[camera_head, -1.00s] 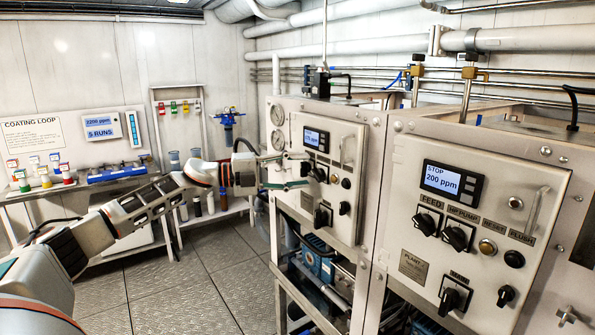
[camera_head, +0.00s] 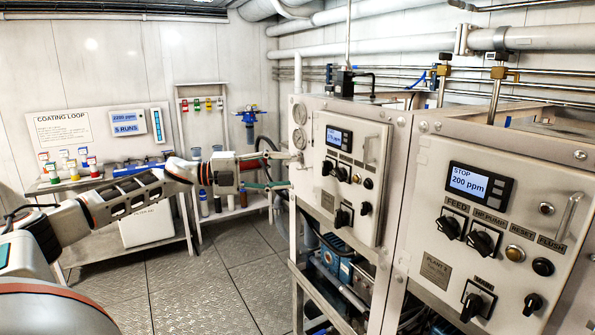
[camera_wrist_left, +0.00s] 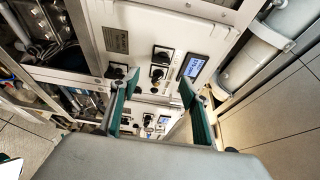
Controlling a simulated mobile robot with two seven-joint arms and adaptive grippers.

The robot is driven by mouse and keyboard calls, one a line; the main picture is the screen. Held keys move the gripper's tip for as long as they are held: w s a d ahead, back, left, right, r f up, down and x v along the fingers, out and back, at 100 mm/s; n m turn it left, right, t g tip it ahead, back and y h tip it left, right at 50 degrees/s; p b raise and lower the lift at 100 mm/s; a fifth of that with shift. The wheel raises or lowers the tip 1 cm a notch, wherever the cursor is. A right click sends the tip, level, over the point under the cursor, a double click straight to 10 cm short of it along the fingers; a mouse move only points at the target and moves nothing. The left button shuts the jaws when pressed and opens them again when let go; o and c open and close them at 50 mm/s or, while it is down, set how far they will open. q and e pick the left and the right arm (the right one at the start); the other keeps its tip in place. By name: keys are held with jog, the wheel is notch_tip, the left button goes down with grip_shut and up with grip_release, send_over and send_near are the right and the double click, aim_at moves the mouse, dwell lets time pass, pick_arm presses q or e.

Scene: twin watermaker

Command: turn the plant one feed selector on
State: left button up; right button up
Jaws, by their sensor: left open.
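The farther control panel (camera_head: 315,205) has a small lit display and two black knobs below it. The left knob, in the feed selector's place (camera_head: 327,168), sits beside the other knob (camera_head: 341,174); its label is too small to read. My left gripper (camera_head: 288,171) is open and empty, left of these knobs at the panel's left edge, apart from them. In the left wrist view its fingers (camera_wrist_left: 158,84) are spread, with a panel of black knobs and a lit display (camera_wrist_left: 195,66) beyond. My right gripper is out of view.
A nearer similar panel (camera_head: 430,215) on the right shows "STOP 200 ppm", with labelled FEED (camera_head: 449,228) and HP PUMP (camera_head: 483,241) knobs. A handle (camera_head: 370,150) sticks out of the farther panel. A coating bench (camera_head: 110,182) stands at the left; the floor between is clear.

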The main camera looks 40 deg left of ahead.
pick_arm(q)
jog(key=shift+v, duration=0.8)
jog(key=s+d+f+n+t+y, duration=0.1)
jog(key=d+f+n, duration=0.4)
jog(key=f, duration=0.6)
jog(key=d+f+n+t+y, duration=0.1)
jog(key=d+f+n, duration=0.1)
jog(key=d+f, duration=0.7)
jog(key=s+d+f+n+y, duration=0.1)
jog(key=d+f+n, duration=0.35)
jog(key=f, duration=0.75)
jog(key=s+d+f+n+g+y, duration=0.2)
jog(key=s+d+f+n, duration=0.3)
jog(key=s+f, duration=0.6)
jog(key=s+d+f+n+g+y, duration=0.2)
jog(key=s+d+f+n+y, duration=0.3)
jog(key=s+f, duration=0.7)
jog(key=shift+s+d+n+y, duration=0.3)
jog(key=shift+s+d+n, duration=0.4)
jog(key=shift+d, duration=0.2)
jog(key=shift+w, duration=0.1)
